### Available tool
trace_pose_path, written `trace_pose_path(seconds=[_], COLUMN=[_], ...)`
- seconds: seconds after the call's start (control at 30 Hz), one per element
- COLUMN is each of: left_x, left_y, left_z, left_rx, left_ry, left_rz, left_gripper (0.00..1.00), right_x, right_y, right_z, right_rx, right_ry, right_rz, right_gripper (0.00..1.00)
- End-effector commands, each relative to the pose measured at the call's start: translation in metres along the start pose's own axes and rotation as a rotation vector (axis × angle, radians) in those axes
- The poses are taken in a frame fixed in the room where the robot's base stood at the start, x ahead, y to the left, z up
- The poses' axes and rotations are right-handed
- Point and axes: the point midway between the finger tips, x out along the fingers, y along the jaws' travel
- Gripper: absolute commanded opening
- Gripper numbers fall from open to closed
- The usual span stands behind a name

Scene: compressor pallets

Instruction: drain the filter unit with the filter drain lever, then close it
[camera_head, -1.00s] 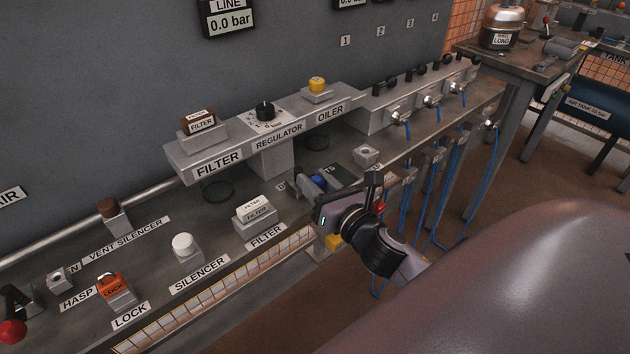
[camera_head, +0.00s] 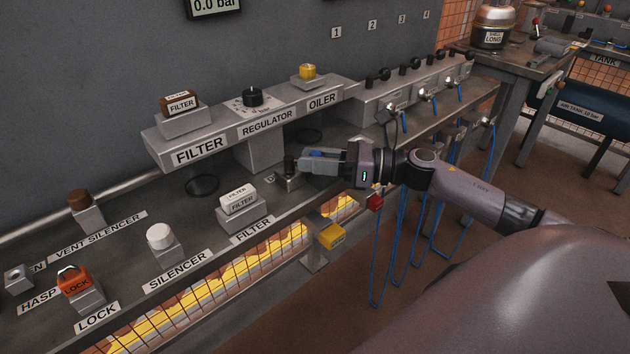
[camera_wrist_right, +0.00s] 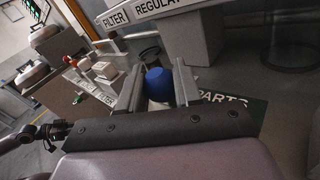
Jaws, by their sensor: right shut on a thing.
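My right gripper (camera_head: 305,162) reaches in from the right, low over the bench. It is shut on a blue-handled part (camera_head: 324,154), which looks like the filter drain lever. The blue end (camera_wrist_right: 157,84) shows between the two fingers in the right wrist view, with a pale piece below it. The part meets a small dark-topped block (camera_head: 289,178) on the bench; a label beside it is mostly hidden. The filter unit (camera_head: 197,151) is the left section of the raised manifold, marked FILTER. My left gripper is not in view.
The regulator (camera_head: 267,123) and oiler (camera_head: 322,100) sections continue the manifold just above and behind my gripper. A white filter block (camera_head: 238,202), silencer (camera_head: 160,238) and orange lock (camera_head: 76,282) stand along the front. Blue hoses (camera_head: 377,260) hang to the right.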

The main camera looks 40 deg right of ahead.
Motion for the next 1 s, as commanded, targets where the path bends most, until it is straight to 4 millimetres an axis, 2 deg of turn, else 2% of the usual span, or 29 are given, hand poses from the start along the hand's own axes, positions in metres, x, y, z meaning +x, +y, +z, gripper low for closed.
trace_pose_path(seconds=[0.03, 0.1, 0.37, 0.43, 0.67, 1.0], left_x=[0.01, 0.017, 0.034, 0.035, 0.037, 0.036], left_y=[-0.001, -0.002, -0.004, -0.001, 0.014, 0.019], left_z=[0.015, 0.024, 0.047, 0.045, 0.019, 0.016], left_rx=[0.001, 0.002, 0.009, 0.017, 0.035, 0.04], left_ry=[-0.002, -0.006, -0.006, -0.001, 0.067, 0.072], left_rz=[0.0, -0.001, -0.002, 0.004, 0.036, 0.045], left_gripper=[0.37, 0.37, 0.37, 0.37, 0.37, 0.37], right_x=[0.0, 0.001, 0.003, 0.004, 0.005, 0.005], right_y=[-0.005, -0.007, -0.012, -0.012, -0.014, -0.014], right_z=[-0.004, -0.004, 0.0, 0.001, 0.004, 0.006], right_rx=[-0.007, -0.006, -0.005, -0.004, -0.003, -0.002], right_ry=[0.001, 0.009, 0.03, 0.035, 0.044, 0.047], right_rz=[0.026, 0.065, 0.182, 0.205, 0.257, 0.275], right_gripper=[0.03, 0.03, 0.03, 0.03, 0.03, 0.03])
